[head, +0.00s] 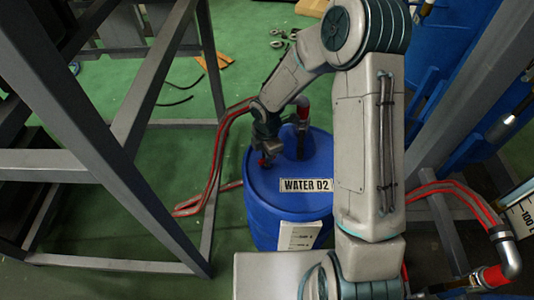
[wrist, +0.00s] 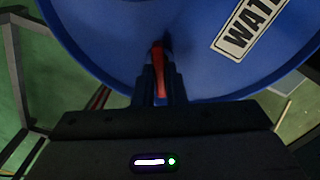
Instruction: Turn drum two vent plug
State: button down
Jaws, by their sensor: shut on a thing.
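The blue drum labelled "WATER D2" (head: 290,207) stands on the green floor under my arm. Its blue top (wrist: 120,30) fills the upper part of the wrist view. The red vent plug (head: 264,160) is on the drum top near its left edge in the head view. In the wrist view the red plug (wrist: 159,72) shows as a narrow red piece between my fingers. My gripper (head: 265,150) points down over the drum top and is shut on the plug. The fingers (wrist: 160,88) hide part of the plug.
A red-ended pipe fitting (head: 303,115) stands at the drum's far side. Red hoses (head: 215,160) run left of the drum. A grey metal frame (head: 100,160) stands at left, and a grey post (head: 460,90) at right. Green floor is open behind the drum.

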jog(key=shift+w+a+r, duration=0.1)
jog(key=c, duration=1.5)
grip_release()
notch_tip(320, 180, up, 14)
jog(key=p, duration=0.3)
